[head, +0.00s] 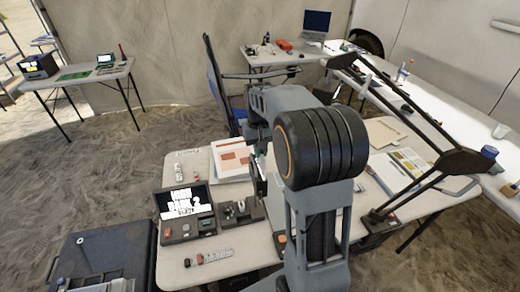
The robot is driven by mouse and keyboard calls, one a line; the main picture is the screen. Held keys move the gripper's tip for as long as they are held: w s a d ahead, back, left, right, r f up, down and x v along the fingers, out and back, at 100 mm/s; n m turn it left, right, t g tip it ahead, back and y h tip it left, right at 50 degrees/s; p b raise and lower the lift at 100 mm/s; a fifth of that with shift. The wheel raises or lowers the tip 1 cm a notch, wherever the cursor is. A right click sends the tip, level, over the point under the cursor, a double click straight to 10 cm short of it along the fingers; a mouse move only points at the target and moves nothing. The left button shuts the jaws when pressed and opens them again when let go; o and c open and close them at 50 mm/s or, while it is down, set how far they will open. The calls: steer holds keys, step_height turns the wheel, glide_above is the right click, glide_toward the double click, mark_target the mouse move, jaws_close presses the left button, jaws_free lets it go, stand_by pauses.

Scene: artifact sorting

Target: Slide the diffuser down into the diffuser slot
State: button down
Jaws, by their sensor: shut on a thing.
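My gripper (262,185) points down over the near table, largely hidden behind my own arm. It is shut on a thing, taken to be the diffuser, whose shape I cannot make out. A dark holder (229,225) with small items in it stands just left of and below the gripper. I cannot tell which of its recesses is the diffuser slot, or whether the held thing touches it.
A marked strip (215,256) lies in front. A dark crate (95,262) stands at lower left.

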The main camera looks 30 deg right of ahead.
steer(key=shift+f+b, duration=1.15)
steer(key=shift+f, duration=0.65)
steer(key=c, duration=1.1)
jaws_free()
steer(key=r, duration=0.4)
steer(key=w+r, duration=0.1)
steer(key=r, duration=0.9)
steer(key=shift+w+d+p, duration=0.2)
steer(key=shift+w+p, duration=0.05)
steer(key=shift+p, duration=0.05)
